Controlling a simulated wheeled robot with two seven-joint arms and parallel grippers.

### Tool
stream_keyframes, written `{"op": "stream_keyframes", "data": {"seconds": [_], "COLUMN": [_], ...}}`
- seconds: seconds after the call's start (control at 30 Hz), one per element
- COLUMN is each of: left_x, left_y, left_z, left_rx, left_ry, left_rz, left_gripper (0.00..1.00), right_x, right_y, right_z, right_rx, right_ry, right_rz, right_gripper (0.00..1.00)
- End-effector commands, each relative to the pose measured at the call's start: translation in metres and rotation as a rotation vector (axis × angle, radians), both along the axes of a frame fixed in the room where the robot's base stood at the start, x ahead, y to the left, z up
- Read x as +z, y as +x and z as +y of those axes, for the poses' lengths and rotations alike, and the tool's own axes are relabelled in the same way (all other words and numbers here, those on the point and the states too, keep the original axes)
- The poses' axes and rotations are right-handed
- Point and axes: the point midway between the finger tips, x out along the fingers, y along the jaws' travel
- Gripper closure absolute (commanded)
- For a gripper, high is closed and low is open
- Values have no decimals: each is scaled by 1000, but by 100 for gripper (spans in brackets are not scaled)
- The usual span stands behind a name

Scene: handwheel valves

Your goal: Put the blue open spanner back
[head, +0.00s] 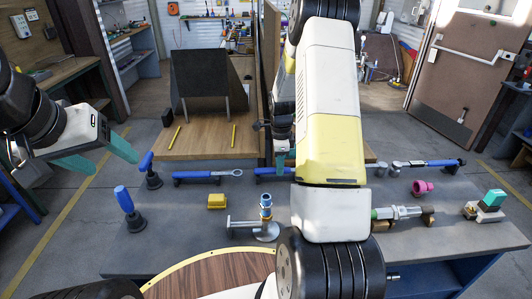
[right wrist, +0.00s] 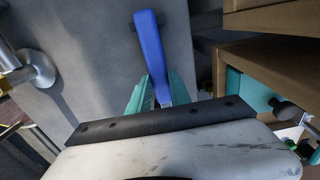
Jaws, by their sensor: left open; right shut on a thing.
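The blue open spanner (right wrist: 150,52) is between the teal fingers of my right gripper (right wrist: 158,92), which is shut on it near its metal part. Its blue handle points away from the gripper, and its far end overlaps a dark rest (right wrist: 134,24); I cannot tell whether they touch. In the head view the blue handle (head: 268,171) shows at the bench's back edge beside my right gripper (head: 283,158); my right arm hides the rest of it. My left gripper (head: 103,156) is open and empty, left of the bench.
Another blue-handled spanner (head: 205,176) lies on dark rests to the left.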

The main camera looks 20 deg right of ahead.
Motion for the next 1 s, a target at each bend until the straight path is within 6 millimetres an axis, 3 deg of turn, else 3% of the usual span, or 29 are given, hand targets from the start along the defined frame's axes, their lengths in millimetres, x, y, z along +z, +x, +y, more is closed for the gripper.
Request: {"op": "stream_keyframes", "data": {"seconds": [0.4,0.43,0.53,0.77,0.87,1.0], "left_x": [0,0,0,0,0,0], "left_y": [0,0,0,0,0,0], "left_z": [0,0,0,0,0,0], "left_rx": [0,0,0,0,0,0], "left_ry": [0,0,0,0,0,0], "left_rz": [0,0,0,0,0,0], "left_gripper": [35,35,35,35,35,35], "right_x": [-6,-6,-6,-6,-6,-6], "right_y": [0,0,0,0,0,0], "right_z": [0,0,0,0,0,0], "right_rx": [-1,-1,-1,-1,-1,-1], "right_ry": [0,0,0,0,0,0], "right_rz": [0,0,0,0,1,1], "right_gripper": [100,70,50,50,31,29]}}
